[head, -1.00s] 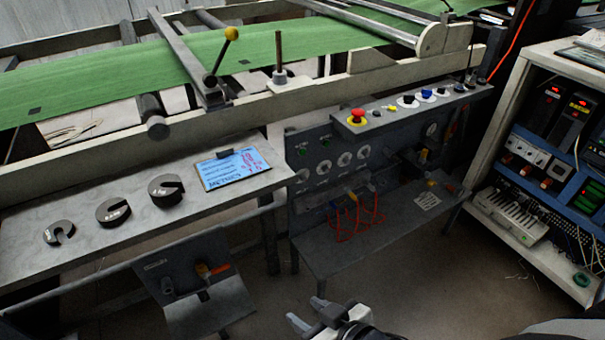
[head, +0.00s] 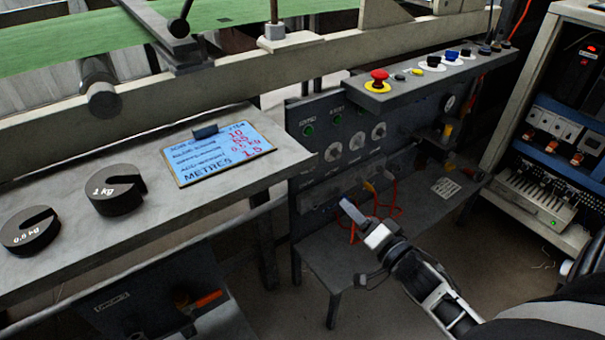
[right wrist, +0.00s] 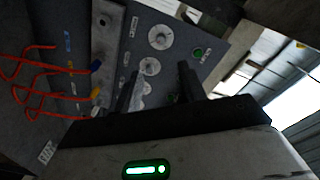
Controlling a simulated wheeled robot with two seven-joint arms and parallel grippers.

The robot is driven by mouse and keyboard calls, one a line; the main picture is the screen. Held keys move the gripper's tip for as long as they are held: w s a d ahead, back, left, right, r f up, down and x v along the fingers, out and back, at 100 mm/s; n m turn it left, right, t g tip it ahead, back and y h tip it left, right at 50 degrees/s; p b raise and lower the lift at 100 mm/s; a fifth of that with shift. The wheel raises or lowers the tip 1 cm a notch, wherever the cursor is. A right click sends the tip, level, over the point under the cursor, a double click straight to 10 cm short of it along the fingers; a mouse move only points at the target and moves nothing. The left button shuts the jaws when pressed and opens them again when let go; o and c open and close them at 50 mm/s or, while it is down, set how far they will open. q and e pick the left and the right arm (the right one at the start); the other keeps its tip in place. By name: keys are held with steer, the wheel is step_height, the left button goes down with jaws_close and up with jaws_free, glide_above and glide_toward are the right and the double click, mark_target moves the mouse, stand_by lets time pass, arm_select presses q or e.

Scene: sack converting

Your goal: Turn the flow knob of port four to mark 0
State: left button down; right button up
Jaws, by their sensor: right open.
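The grey port panel (head: 318,109) stands mid-picture in the head view. A row of pale round dials with knobs runs across it, among them a right-hand dial (head: 379,130), a middle dial (head: 357,141) and a left dial (head: 333,151). I cannot read the port labels or marks, so I cannot tell which is port four. My right gripper (head: 352,214) is in front of and below the dials, open and empty. In the right wrist view its fingers (right wrist: 157,88) are apart; dials (right wrist: 149,66) show beyond and between them, with some partly hidden. My left gripper is out of view.
Orange-red tubes (head: 392,200) hang from the panel beside my right gripper. A control shelf with a red button (head: 379,78) juts out above. A bench with round weights (head: 115,190) and a blue sign (head: 222,152) lies left; a rack (head: 540,195) stands right.

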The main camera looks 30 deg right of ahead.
arm_select(q)
steer(key=b, duration=0.1)
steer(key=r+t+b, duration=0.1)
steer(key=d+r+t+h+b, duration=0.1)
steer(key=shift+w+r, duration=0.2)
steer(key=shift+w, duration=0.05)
arm_select(e)
steer(key=w, duration=1.5)
steer(key=shift+w+a, duration=0.15)
steer(key=shift+w, duration=0.15)
steer(key=shift+r, duration=0.1)
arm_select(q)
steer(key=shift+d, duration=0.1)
arm_select(e)
jaws_close()
